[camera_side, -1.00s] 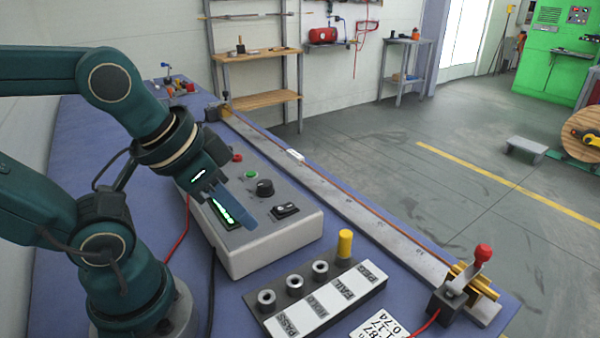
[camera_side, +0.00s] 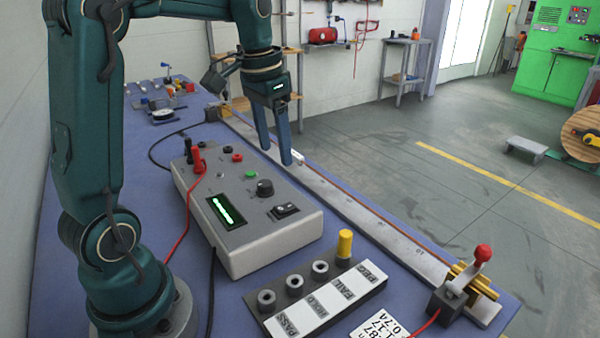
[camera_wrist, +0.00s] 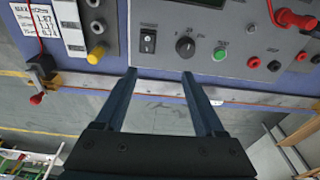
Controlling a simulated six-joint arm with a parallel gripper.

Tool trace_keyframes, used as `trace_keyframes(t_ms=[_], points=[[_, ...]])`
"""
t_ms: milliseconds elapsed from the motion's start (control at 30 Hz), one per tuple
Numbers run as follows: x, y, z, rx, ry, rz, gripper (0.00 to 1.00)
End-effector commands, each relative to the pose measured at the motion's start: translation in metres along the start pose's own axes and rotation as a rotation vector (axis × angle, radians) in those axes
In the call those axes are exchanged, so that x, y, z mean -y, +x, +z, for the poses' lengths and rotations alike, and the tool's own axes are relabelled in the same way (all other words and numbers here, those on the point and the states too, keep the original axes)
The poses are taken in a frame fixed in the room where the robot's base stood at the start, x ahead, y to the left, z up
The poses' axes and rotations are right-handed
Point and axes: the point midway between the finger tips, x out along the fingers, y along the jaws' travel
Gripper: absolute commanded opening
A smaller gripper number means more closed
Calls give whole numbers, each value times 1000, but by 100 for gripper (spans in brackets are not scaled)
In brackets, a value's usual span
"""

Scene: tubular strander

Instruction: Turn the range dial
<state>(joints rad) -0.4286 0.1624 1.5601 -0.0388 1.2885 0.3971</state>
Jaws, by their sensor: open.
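The range dial (camera_side: 265,187) is a round black knob on top of the grey meter box (camera_side: 262,250). It also shows in the wrist view (camera_wrist: 185,47), with pale marks around it. A green button (camera_side: 251,175) and a black rocker switch (camera_side: 285,210) sit beside it. My gripper (camera_side: 280,158) is open and empty, with fingers pointing down. It is above and beyond the box's far edge, near the long rail, apart from the dial. In the wrist view my two fingers (camera_wrist: 159,76) reach up toward the box edge, with the dial just past the tips.
A grey rail (camera_side: 345,200) with a red-knobbed clamp (camera_side: 482,255) runs along the bench edge. A sorting rack (camera_side: 315,300) with a yellow peg stands in front of the box. Red leads (camera_side: 197,160) plug into the box's left end.

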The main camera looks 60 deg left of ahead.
Motion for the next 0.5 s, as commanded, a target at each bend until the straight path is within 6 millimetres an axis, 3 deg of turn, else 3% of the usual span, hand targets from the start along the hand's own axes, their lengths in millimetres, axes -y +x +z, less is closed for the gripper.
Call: trace_keyframes(t_ms=[100,200,500], points=[[28,23,-6,62,-69,20,71],[44,38,-5,96,-116,33,71],[54,66,5,138,-161,51,71]])
